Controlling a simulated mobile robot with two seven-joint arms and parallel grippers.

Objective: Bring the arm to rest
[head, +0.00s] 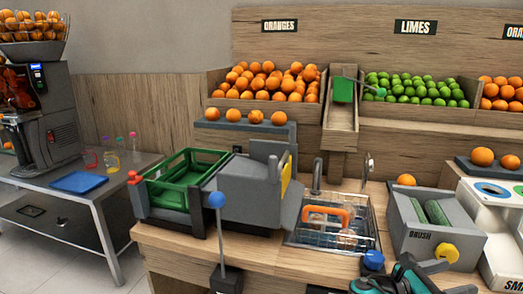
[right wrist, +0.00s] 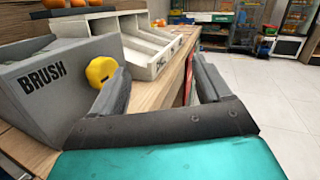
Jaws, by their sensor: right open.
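My right gripper (head: 408,275) shows at the bottom right edge of the head view, in front of the grey brush box (head: 436,229). In the right wrist view its two grey fingers (right wrist: 158,78) stand apart with nothing between them. The brush box (right wrist: 45,88) with its yellow knob (right wrist: 100,70) is to the left of the fingers there. The gripper appears apart from the counter's front edge. My left gripper is not in view.
The wooden counter (head: 180,246) holds a green crate (head: 180,180), a grey machine and a wire basket (head: 330,238) with an orange handle. A white sorting bin (right wrist: 150,45) stands beyond the brush box. Open tiled floor (right wrist: 270,100) lies right of the counter.

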